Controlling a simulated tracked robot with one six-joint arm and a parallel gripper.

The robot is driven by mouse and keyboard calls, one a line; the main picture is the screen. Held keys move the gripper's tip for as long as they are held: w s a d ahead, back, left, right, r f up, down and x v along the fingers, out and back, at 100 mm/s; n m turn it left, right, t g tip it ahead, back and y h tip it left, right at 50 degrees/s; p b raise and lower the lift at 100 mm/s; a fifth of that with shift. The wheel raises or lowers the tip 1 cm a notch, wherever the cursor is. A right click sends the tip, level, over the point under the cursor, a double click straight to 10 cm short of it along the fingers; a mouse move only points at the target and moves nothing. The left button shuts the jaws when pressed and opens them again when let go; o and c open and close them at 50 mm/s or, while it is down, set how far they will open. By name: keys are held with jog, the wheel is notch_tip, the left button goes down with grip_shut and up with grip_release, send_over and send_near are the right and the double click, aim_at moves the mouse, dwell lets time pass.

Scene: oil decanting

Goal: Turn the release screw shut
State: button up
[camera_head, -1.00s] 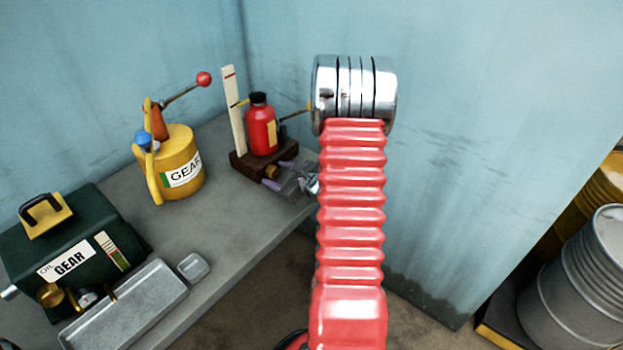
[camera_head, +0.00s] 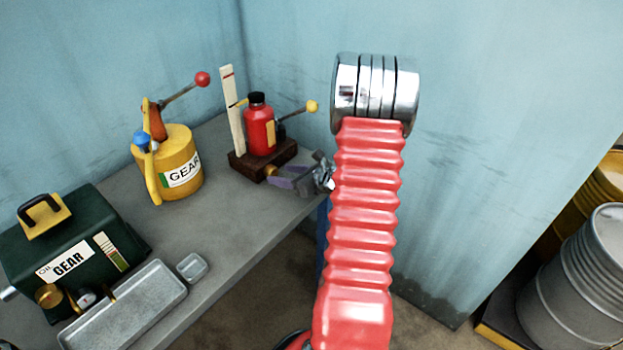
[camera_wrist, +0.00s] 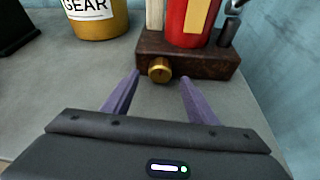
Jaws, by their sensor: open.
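The release screw is a round brass knob (camera_wrist: 160,70) on the front of the dark brown base (camera_wrist: 210,63) of a red bottle jack (camera_wrist: 190,22). In the head view the knob (camera_head: 271,171) shows low on the base, under the red jack (camera_head: 260,130). My gripper (camera_wrist: 160,81) is open. Its two purple fingers point at the base, one left and one right of the knob, with the knob centred between them in the picture. The fingertips appear just short of the knob, and nothing is held. In the head view my gripper (camera_head: 268,183) is just in front of the base.
A yellow gear-oil can (camera_head: 178,160) with a red-tipped lever stands left of the jack. A green oil box (camera_head: 75,235) and a metal tray (camera_head: 125,305) are nearer. A white gauge strip (camera_head: 232,110) rises beside the jack. The bench (camera_head: 215,225) in front is clear.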

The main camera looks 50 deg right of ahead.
jog(key=v, duration=1.1)
jog(key=shift+w, duration=0.1)
jog(key=shift+w+n, duration=0.15)
jog(key=shift+n, duration=0.15)
jog(key=shift+d+f+n+h, duration=0.1)
jog(key=shift+f+n+h, duration=0.1)
jog(key=shift+n+h, duration=0.4)
